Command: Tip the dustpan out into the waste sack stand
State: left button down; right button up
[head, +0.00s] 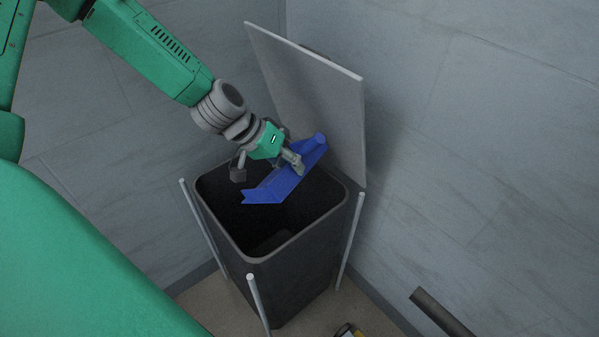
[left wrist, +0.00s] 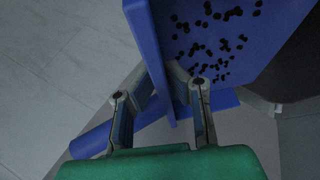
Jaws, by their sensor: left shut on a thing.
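The blue dustpan (head: 285,183) is over the mouth of the waste sack stand (head: 295,275), tilted, with its lower end toward the opening. My left gripper (head: 268,166) is shut on the dustpan. In the left wrist view, my left gripper's fingers (left wrist: 163,88) are at the dustpan's raised wall, and several small dark bits (left wrist: 215,45) lie on the dustpan's blue surface (left wrist: 255,65). A round blue handle (left wrist: 92,140) shows at lower left there. The stand holds a dark, open-topped sack between pale posts. My right gripper is not in view.
A grey lid panel (head: 310,100) stands up behind the sack's mouth, close to the dustpan. Grey tiled walls (head: 480,120) meet in the corner behind it.

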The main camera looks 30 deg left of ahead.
pick_arm(q)
jog(key=shift+a+r+h, duration=0.7)
jog(key=shift+r+h, duration=0.05)
jog(key=shift+h, duration=0.05)
jog(key=shift+a+r+n+t+h, duration=0.15)
jog(key=shift+a+r+n+h, duration=0.2)
jog(key=shift+a, duration=0.3)
jog(key=shift+a+r+n+t+h, duration=0.1)
jog(key=shift+a+r+t+h, duration=0.05)
jog(key=shift+a+h, duration=0.4)
jog(key=shift+a+r+n+h+b, duration=0.15)
jog(key=shift+a+r+h+b, duration=0.15)
jog(key=shift+a+h+b, duration=0.45)
jog(key=shift+a+r+n+h+b, duration=0.1)
jog(key=shift+a+r+h+b, duration=0.25)
jog(key=shift+a, duration=0.7)
jog(key=shift+f, duration=0.1)
jog(key=shift+d, duration=0.1)
